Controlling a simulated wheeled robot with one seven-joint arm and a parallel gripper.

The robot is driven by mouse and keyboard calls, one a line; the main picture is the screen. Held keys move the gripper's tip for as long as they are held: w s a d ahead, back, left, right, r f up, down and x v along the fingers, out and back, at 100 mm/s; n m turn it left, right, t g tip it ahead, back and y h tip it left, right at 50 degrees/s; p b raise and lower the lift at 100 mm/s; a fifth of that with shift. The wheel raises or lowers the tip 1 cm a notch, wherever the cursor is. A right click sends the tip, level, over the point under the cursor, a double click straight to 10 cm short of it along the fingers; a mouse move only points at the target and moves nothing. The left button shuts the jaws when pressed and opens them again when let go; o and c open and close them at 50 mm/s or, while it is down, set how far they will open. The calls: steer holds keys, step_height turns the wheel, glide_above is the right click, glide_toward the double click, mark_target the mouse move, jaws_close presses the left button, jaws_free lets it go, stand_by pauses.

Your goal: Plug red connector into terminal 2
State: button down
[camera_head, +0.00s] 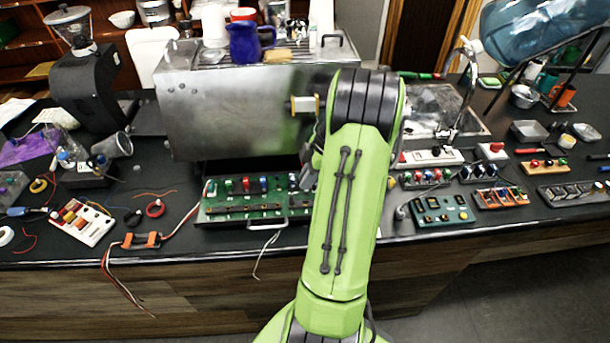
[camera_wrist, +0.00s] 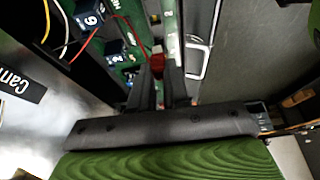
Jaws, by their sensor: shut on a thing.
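The red connector (camera_wrist: 157,65) shows in the wrist view between the dark fingers of my gripper (camera_wrist: 158,72), which is shut on it. It is held over or close to the green board (camera_wrist: 118,48); I cannot tell whether it touches the board. Blue numbered blocks (camera_wrist: 90,20) stand on the board to the left, some with wires. I cannot make out which position is terminal 2. In the head view the green board (camera_head: 240,208) lies in front of the steel brewer, with several blue and red parts along it.
The steel brewer (camera_head: 235,105) rises right behind the board. A metal handle (camera_wrist: 200,45) sits along the board's edge. Loose wires lie left of the board, by an orange part (camera_head: 141,240). A teal box (camera_head: 441,209) and small panels stand to the right.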

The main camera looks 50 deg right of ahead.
steer(key=shift+f, duration=0.5)
steer(key=shift+f+b, duration=1.6)
steer(key=shift+f, duration=0.65)
steer(key=shift+w+r, duration=0.1)
steer(key=shift+a, duration=0.1)
steer(key=shift+f+b, duration=0.75)
steer(key=shift+b, duration=0.6)
steer(key=c, duration=1)
jaws_free()
steer(key=shift+c, duration=0.2)
